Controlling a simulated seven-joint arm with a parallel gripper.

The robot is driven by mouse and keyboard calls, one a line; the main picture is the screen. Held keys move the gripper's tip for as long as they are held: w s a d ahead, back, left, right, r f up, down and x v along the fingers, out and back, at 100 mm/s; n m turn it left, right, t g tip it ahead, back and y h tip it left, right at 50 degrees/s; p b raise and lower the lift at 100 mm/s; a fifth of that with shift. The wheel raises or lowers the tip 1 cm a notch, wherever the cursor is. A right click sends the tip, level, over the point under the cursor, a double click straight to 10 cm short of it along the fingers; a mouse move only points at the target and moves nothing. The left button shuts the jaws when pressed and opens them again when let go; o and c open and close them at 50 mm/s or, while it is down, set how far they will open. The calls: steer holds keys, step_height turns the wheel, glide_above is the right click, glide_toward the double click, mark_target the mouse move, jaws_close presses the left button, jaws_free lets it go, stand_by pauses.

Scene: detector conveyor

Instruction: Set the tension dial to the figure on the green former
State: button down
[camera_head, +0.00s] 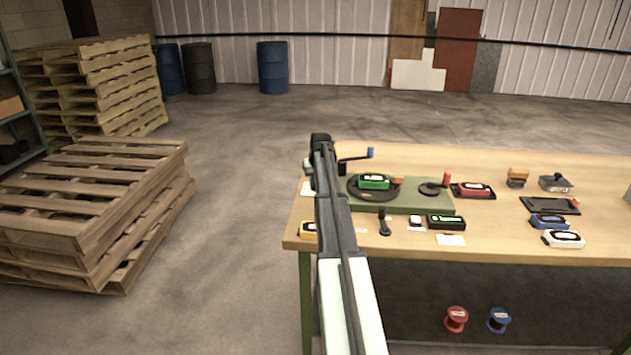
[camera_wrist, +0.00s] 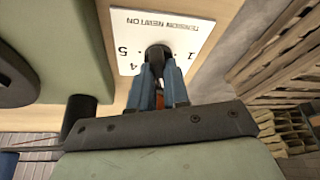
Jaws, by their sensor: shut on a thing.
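The green former (camera_head: 374,181) lies on the dark round plate of the green winding machine (camera_head: 415,200); its label is too small to read. The tension dial's white scale plate (camera_wrist: 187,30) reads "TENSION NEWTON", upside down in the wrist view, with 1, 5 and 4 showing. The rest of the scale is hidden by my gripper. The dial's dark knob (camera_wrist: 158,50) stands in the middle of the plate. My gripper (camera_wrist: 160,72) is shut on the knob from above. In the head view my arm covers the dial; a sliver of its plate (camera_head: 306,189) shows.
A crank with a blue handle (camera_head: 370,152) stands close behind my gripper. Pallets (camera_head: 95,200) stand left of the bench.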

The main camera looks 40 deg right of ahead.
steer(key=shift+a+m+g+h, duration=0.1)
steer(key=shift+m+g+h, duration=0.4)
steer(key=shift+m, duration=1.4)
steer(key=c, duration=1.1)
jaws_free()
steer(key=v, duration=1.4)
steer(key=shift+w+a+f, duration=0.1)
steer(key=shift+f, duration=0.1)
